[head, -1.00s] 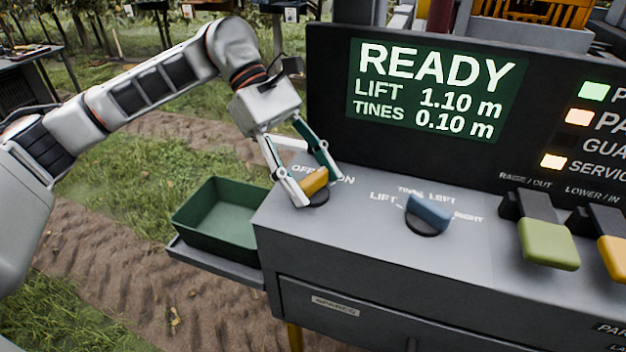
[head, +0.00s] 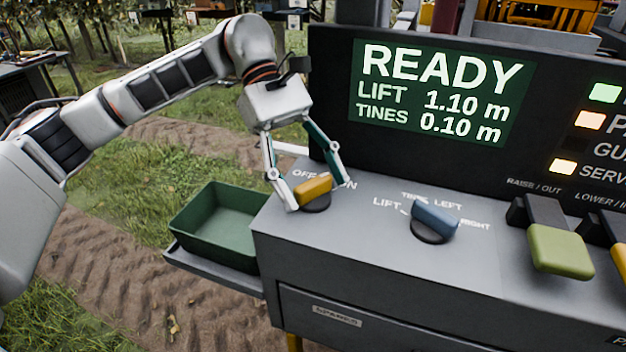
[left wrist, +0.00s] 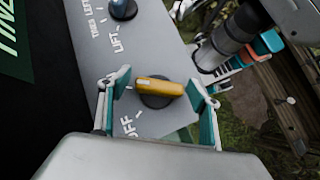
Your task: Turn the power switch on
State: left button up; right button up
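The power switch is a yellow knob (head: 313,187) on a dark round base, between the OFF and ON labels on the console's left part. It also shows in the left wrist view (left wrist: 158,87). My left gripper (head: 318,195) is over it with one finger at each end of the knob. In the left wrist view the fingers (left wrist: 160,92) stand apart with small gaps to the knob; contact is not clear. Part of my right gripper (left wrist: 250,54) shows at the upper right of the left wrist view; its fingers are hard to make out.
A blue selector knob (head: 435,219) sits right of the switch, then a green lever (head: 560,250). The display (head: 440,92) reads READY, lift 1.10 m, tines 0.10 m. A green bin (head: 215,240) stands on a ledge at the console's left.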

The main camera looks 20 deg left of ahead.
pick_arm(q)
jog(key=shift+w+a+r, duration=0.15)
jog(key=shift+a+r, duration=0.05)
jog(key=shift+r, duration=0.05)
jog(key=v, duration=0.7)
dwell(0.5)
